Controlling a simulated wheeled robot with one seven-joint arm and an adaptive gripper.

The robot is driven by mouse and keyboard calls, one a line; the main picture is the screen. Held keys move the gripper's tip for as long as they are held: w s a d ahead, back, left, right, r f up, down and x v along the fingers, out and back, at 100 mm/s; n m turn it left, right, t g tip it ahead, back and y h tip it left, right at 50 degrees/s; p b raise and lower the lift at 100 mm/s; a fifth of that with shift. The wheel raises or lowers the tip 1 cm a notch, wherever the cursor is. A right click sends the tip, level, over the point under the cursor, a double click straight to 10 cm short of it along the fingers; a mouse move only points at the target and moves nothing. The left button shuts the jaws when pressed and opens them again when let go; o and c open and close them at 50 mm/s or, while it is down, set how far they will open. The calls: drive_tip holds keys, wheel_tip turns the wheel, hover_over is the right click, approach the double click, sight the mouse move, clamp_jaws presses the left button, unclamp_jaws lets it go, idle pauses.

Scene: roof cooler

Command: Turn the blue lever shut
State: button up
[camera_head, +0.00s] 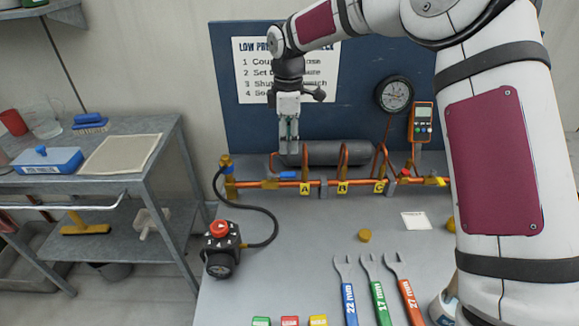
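A small blue piece (287,175), which looks like the blue lever, sits on the copper pipe (330,184) left of yellow tag A. It appears to lie roughly along the pipe, but it is too small to tell its exact angle. My gripper (289,150) points down above it, in front of the grey cylinder (345,153). Its fingertips look a little above the pipe and apart from the lever. The two fingers look close together with nothing clearly between them; their opening is too small to judge.
A brass fitting (228,170) with a blue band and a black hose (270,215) stand at the pipe's left end. The hose runs to a black box with a red knob (218,228). Copper loops rise behind the pipe. Wrenches (378,290) lie in front; the middle bench is mostly clear.

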sight(288, 173)
wheel_tip(288, 173, down, 10)
drive_tip(key=shift+r+p, duration=0.1)
drive_tip(key=shift+p, duration=0.2)
clamp_jaws()
